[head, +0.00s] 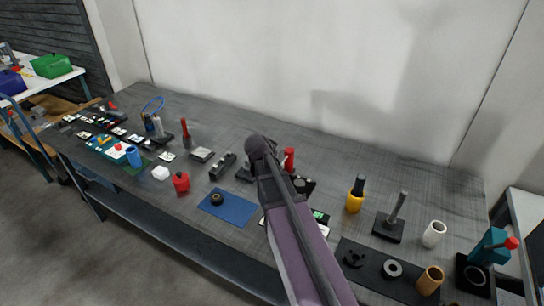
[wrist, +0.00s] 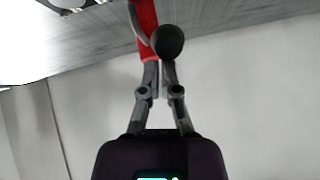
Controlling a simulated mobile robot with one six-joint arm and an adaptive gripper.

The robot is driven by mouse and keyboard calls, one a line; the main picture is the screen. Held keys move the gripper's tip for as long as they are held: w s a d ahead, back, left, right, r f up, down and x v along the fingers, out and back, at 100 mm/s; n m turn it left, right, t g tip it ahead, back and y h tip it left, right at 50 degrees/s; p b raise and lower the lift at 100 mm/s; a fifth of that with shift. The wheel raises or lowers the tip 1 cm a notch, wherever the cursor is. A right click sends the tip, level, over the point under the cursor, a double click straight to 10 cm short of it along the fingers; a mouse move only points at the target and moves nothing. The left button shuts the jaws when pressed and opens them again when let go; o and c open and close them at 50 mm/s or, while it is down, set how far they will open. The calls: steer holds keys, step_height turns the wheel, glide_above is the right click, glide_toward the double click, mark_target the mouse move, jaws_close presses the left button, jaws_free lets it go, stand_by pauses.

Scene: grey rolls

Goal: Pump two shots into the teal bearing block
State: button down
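In the head view, a teal body with a red knob (head: 491,246) stands on a dark base at the far right of the bench. I cannot tell if it is the bearing block. A red upright thing (head: 289,158) stands just beyond the end of my arm. In the wrist view, a red bar or barrel (wrist: 145,18) with a round black end (wrist: 167,41) lies at my gripper (wrist: 161,66). My fingers are close together, their tips at the black end. I cannot tell if they hold it. My fingers are hidden in the head view.
A blue mat (head: 232,208) with a dark ring, a red container (head: 181,182), a yellow bottle (head: 354,199) and a rod on a black base (head: 389,229) stand around my arm. Rings and a tan sleeve (head: 430,280) are at the front right. The bench's back strip is clear.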

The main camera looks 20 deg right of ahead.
steer(key=p+v, duration=0.6)
steer(key=v, duration=0.4)
steer(key=shift+s+a+p, duration=0.2)
steer(key=shift+s+p, duration=0.15)
steer(key=shift+s, duration=0.05)
steer(key=shift+s, duration=0.1)
steer(key=s+a+f+n+g+y, duration=0.2)
steer(key=s+a+n+g+y, duration=0.1)
steer(key=s+n, duration=0.3)
steer(key=s+a+f+n+g+y, duration=0.3)
steer(key=s+a+n, duration=0.2)
steer(key=s, duration=0.3)
steer(key=shift+s+a+n, duration=0.35)
steer(key=shift+a+n, duration=0.05)
steer(key=shift+a, duration=0.3)
stand_by(0.8)
